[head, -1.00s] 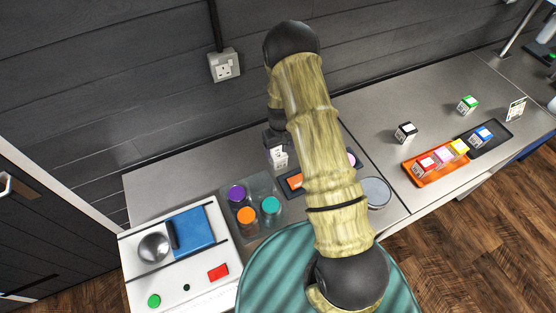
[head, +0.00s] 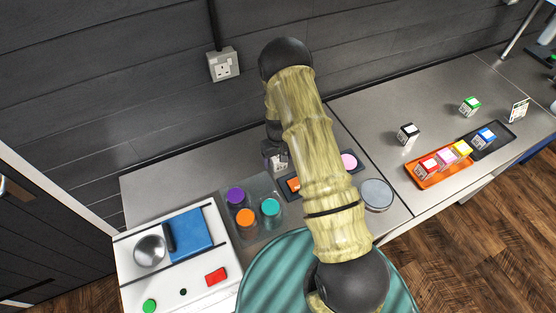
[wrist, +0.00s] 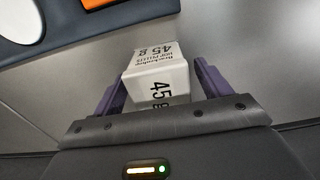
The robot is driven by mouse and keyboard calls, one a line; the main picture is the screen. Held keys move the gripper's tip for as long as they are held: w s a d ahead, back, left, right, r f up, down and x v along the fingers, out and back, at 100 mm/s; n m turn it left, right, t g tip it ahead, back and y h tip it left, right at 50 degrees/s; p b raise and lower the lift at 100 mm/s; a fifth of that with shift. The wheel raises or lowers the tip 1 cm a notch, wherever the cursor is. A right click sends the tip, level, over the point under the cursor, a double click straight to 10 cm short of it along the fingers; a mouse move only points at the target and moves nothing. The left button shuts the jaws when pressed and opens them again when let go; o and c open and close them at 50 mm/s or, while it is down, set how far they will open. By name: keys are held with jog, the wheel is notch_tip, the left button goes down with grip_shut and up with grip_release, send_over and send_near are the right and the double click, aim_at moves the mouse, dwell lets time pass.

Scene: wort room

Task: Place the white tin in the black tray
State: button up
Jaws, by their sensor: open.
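The white tin (wrist: 158,75), a small box with black "45 g" print, stands between the two purple fingers of my gripper (wrist: 157,84) in the wrist view. The jaws are open around it, one finger at each side. In the head view my gripper (head: 275,150) is low over the left counter by the wall, and the tin (head: 279,163) is mostly hidden under it. The black tray (head: 501,139) lies on the right counter with a blue-topped tin (head: 485,138) in it. Part of the tray's floor is bare.
An orange tray (head: 424,182) with red, pink and yellow tins adjoins the black tray. Black-topped (head: 408,134) and green-topped (head: 469,106) tins stand loose nearby. A dark slab with orange and pink pieces, a round grey disc (head: 377,194) and several coloured jars (head: 245,215) are near my arm.

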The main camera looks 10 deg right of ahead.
jog(key=c, duration=1.2)
notch_tip(320, 180, up, 10)
jog(key=b, duration=0.4)
